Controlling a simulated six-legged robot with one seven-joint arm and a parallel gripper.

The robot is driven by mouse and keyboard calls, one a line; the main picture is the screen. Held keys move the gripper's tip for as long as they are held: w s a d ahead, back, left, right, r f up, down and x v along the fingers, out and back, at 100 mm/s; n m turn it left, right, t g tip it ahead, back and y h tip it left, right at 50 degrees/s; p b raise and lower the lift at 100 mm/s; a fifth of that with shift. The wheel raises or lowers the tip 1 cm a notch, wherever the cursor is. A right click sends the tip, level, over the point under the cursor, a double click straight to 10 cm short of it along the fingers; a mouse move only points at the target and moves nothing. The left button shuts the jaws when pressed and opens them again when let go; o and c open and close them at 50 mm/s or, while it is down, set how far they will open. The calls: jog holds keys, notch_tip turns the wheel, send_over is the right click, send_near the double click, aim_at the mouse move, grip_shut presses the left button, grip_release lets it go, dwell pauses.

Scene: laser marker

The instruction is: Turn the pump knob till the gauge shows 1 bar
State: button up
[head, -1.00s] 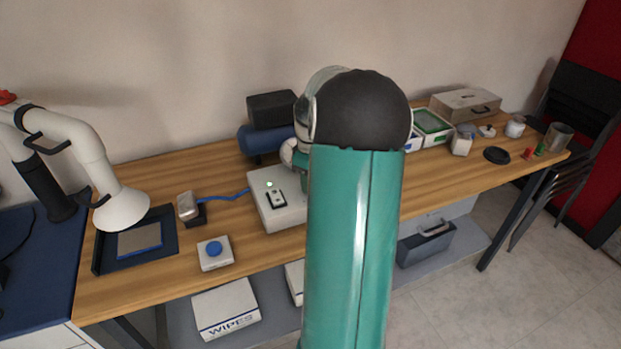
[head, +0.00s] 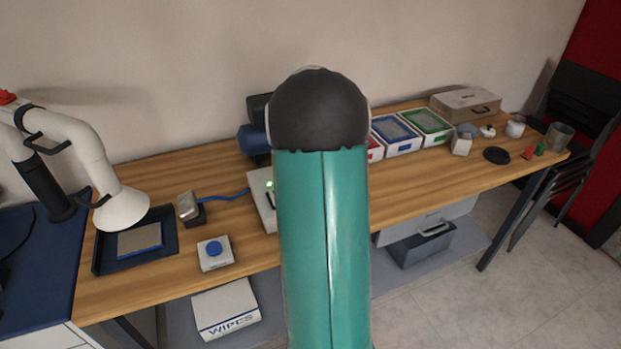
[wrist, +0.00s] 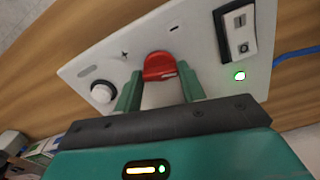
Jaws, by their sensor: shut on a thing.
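In the wrist view a red knob (wrist: 160,63) sits on a white panel (wrist: 190,38), between a plus mark and a minus mark. My gripper (wrist: 159,77) is shut on the red knob, with one green finger at each side of it. The white pump box (head: 259,207) is mostly behind my teal arm in the head view, and my gripper is hidden there. A rocker switch (wrist: 239,35) and a lit green lamp (wrist: 239,76) are on the same panel. I cannot see a gauge face in either view.
A white round part (wrist: 103,92) protrudes from the panel beside the fingers. A blue cable (head: 222,196) runs left from the box. A blue-button box (head: 214,253) and a dark tray (head: 104,255) stand left; bins (head: 397,146) stand right.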

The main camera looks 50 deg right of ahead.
jog(key=m, duration=0.6)
jog(key=shift+w+m, duration=0.1)
jog(key=shift+m, duration=0.2)
jog(key=m, duration=0.6)
dwell(0.4)
jog(key=o, duration=1)
notch_tip(320, 180, up, 14)
jog(key=shift+f, duration=0.1)
